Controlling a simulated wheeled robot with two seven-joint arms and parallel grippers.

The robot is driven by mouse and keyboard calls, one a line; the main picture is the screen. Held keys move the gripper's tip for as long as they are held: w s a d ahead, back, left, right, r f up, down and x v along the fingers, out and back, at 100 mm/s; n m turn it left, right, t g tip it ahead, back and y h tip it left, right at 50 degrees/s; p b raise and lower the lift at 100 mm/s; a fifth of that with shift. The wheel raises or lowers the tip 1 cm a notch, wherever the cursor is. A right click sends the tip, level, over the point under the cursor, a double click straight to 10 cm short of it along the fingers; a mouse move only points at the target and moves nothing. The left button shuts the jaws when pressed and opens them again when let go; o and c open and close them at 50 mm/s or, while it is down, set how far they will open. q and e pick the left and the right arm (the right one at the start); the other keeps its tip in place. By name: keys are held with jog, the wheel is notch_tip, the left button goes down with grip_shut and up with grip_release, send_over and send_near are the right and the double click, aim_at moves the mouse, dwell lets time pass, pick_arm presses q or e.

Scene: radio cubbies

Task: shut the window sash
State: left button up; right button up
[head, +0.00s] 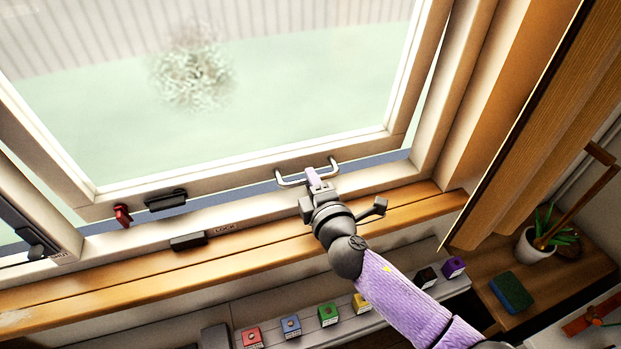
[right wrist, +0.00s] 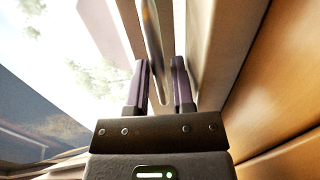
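The window sash (head: 232,173) has a pale frame around a large pane. It stands slightly open, with a blue-grey gap showing between its bottom rail and the frame. A metal bar handle (head: 288,183) is on the bottom rail, toward the right. My right gripper (head: 315,178) is at this handle. In the right wrist view its two purple-sided fingers (right wrist: 161,66) stand apart, with the handle bar (right wrist: 154,40) running between them. Some space shows beside the bar, so they do not look clamped. My left gripper is not in view.
A dark catch (head: 166,200) and a red tab (head: 122,215) sit on the sash's lower left. A dark block (head: 188,241) lies on the frame below. Several coloured cubes line a grey ledge under the wooden sill (head: 258,240). A potted plant (head: 531,251) stands at right.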

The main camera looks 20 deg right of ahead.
jog(key=shift+w, duration=0.55)
jog(key=shift+c, duration=0.2)
grip_shut()
dwell(0.4)
jog(key=shift+s, duration=0.1)
dwell(0.4)
